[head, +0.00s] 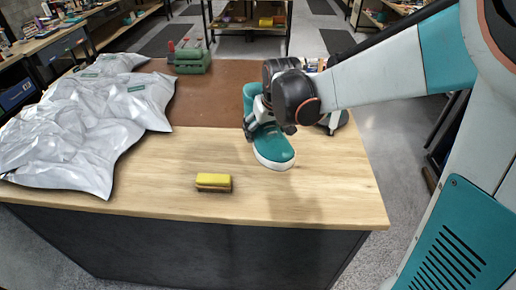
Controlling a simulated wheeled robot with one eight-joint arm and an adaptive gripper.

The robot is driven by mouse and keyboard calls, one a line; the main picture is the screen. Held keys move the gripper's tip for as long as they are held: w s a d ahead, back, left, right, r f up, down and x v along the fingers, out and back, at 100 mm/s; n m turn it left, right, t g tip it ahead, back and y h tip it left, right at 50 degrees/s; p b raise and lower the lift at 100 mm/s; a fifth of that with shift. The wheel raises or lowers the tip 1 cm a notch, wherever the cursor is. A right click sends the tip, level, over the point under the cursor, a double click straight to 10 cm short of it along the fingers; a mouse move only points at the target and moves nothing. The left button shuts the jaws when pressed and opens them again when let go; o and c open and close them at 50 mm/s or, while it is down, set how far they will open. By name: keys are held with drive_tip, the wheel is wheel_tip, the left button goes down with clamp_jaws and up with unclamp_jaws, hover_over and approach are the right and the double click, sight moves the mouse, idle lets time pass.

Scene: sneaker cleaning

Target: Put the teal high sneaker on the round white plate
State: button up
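The teal high sneaker (273,146) with a white sole stands upright on the wooden table, right of the middle, its toe toward the front. My gripper (254,124) is at the sneaker's ankle part, reaching in from the right, and covers part of it. The fingers overlap the teal upper, but I cannot tell whether they are closed on it. I cannot tell whether the sole touches the table. No round white plate can be made out in this view; my arm hides part of the table's back right.
Crumpled silvery bags (85,130) cover the table's left. A green device (190,60) stands at the back on the brown mat (213,95). The front right tabletop (335,195) is clear.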

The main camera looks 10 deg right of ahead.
wheel_tip(320, 180, down, 14)
drive_tip(key=b, duration=0.4)
drive_tip(key=shift+f, duration=0.1)
drive_tip(key=o, duration=1.4)
drive_tip(key=shift+c, duration=0.2)
